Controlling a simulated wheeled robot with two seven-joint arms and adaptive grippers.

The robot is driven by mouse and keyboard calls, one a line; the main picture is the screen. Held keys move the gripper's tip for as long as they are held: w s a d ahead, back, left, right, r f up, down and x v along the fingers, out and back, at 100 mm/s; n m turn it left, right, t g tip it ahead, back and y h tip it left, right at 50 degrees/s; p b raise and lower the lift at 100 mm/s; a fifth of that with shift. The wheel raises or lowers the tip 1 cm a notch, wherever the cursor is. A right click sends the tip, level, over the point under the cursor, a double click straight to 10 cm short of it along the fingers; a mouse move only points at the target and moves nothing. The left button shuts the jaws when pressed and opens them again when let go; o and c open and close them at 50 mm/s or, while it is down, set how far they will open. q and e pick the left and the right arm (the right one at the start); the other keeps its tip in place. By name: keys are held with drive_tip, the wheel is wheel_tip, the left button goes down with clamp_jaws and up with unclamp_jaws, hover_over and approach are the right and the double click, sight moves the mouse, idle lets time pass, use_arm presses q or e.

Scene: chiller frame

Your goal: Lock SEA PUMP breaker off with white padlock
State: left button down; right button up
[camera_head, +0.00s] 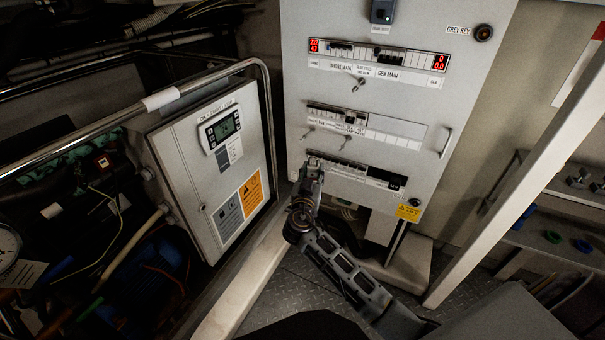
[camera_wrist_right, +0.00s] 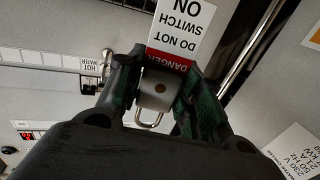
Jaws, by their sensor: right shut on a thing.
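My right gripper (camera_head: 313,168) is at the left end of the lower breaker row (camera_head: 360,174) on the grey switch panel. In the right wrist view my right gripper (camera_wrist_right: 155,85) is shut on a pale padlock (camera_wrist_right: 159,90), its shackle pointing down in the picture. A white and red "DANGER DO NOT SWITCH ON" tag (camera_wrist_right: 181,28) is beside the padlock body. Whether the shackle touches a breaker cannot be told. No SEA PUMP label is readable. My left gripper is not in view.
The middle breaker row (camera_head: 365,126) has small metal parts hanging from it. A grey control cabinet (camera_head: 180,160) and tube rail stand left. A panel handle (camera_head: 446,142) sticks out at right.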

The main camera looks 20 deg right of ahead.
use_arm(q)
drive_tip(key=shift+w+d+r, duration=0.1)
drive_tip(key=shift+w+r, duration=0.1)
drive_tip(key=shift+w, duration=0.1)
use_arm(e)
drive_tip(key=s+d+m+g+h, duration=0.1)
drive_tip(key=s+d+h, duration=0.1)
drive_tip(key=s+d+r+m+g+h, duration=0.1)
drive_tip(key=d+m+g, duration=0.1)
drive_tip(key=shift+s+d+r+h, duration=0.15)
drive_tip(key=shift+s+d+h, duration=0.05)
drive_tip(key=shift+s+h, duration=0.2)
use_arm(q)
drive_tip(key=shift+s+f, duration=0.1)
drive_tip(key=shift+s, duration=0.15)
use_arm(e)
drive_tip(key=shift+w+d, duration=0.25)
drive_tip(key=shift+d, duration=0.05)
